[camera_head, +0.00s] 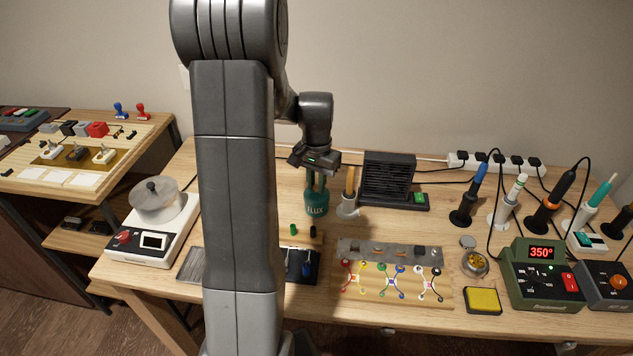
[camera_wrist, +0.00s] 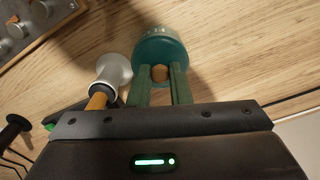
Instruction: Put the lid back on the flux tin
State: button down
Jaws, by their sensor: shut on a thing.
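The flux tin (camera_head: 316,208) is a teal round container with a white FLUX label. It stands upright on the bench below my gripper (camera_head: 316,184). In the wrist view the teal tin (camera_wrist: 158,42) shows beyond the fingertips, with part of its lettering. My gripper (camera_wrist: 159,69) is shut on the small tan knob of the lid (camera_wrist: 160,74), with one green finger on each side. The lid is at the top of the tin. I cannot tell whether it is seated or a little above, as the fingers hide the joint.
A pale holder with an orange-handled tool (camera_head: 348,205) stands close to the tin's right. A black fan unit (camera_head: 388,178) is behind it. Small green and black pieces (camera_head: 293,230) lie in front. A guitar wiring board (camera_head: 392,285) lies nearer the front edge.

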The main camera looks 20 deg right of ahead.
dwell(0.4)
jog(key=c, duration=0.8)
grip_release()
jog(key=shift+r+p, duration=2.8)
jog(key=shift+r, duration=0.7)
jog(key=shift+c, duration=0.2)
grip_shut()
jog(key=shift+f, duration=0.3)
